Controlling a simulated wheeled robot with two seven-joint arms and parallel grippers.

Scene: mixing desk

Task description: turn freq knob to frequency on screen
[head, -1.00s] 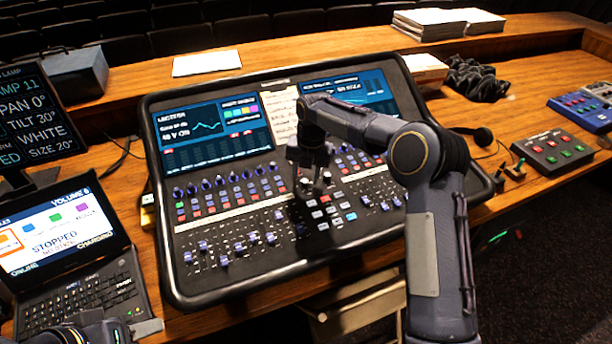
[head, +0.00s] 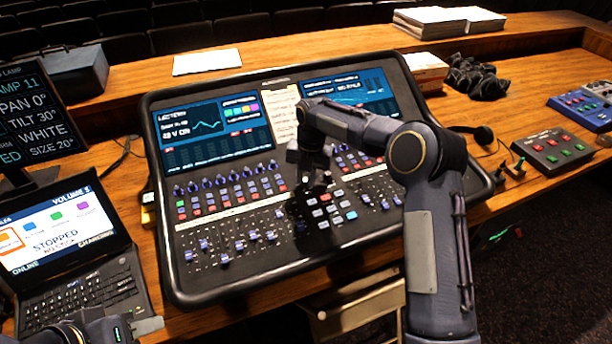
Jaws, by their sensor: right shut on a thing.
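The mixing desk (head: 187,293) lies tilted on the wooden table, with rows of small blue knobs, coloured buttons and faders. Its left screen (head: 212,128) shows a curve and a large line of text; its right screen (head: 376,92) is partly covered by my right arm. The text on both is too small to read surely. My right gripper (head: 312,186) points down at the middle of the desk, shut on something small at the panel. The freq knob cannot be told apart and seems hidden by the fingers. My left gripper (head: 135,330) is at the bottom left, its fingers unclear.
A laptop (head: 75,260) and a dark monitor (head: 35,120) stand on the left. A headset (head: 475,133), a button box (head: 552,150) and a blue box (head: 582,108) lie on the right. Papers (head: 207,62) lie behind the desk.

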